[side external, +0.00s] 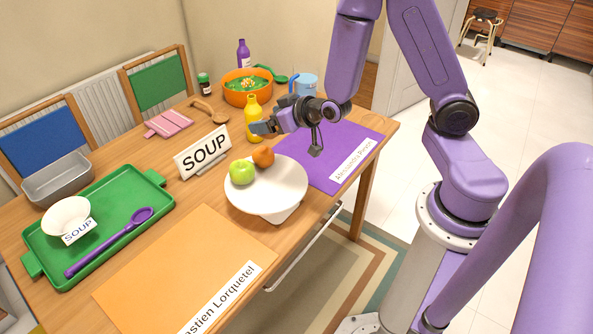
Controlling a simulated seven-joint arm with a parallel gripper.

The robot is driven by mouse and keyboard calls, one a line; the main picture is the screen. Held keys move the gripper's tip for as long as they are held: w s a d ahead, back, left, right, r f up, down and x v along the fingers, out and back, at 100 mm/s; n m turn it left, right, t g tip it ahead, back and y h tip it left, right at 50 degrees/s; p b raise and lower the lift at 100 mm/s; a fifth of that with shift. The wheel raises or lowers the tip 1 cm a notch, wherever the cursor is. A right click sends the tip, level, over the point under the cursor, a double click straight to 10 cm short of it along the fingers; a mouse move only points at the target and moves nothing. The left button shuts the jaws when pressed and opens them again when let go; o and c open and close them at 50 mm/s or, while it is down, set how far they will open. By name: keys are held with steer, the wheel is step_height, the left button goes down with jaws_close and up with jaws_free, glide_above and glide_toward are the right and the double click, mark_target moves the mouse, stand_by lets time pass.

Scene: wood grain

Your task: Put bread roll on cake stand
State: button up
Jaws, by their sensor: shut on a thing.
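The white cake stand (284,196) is near the middle of the table's front edge. A green apple (242,172) lies on its far left part. Beside the apple is a round orange-brown thing (263,156); I cannot tell whether it is the bread roll or a fruit. My gripper (264,128) is above and behind the stand's far edge, near the yellow bottle in the picture. No other possible bread roll shows clearly.
A SOUP sign (202,150) is left of the stand. A purple mat (335,148) lies right, an orange mat (185,270) front left. A green tray (110,235) is far left.

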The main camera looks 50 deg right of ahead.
steer(key=shift+d, duration=0.3)
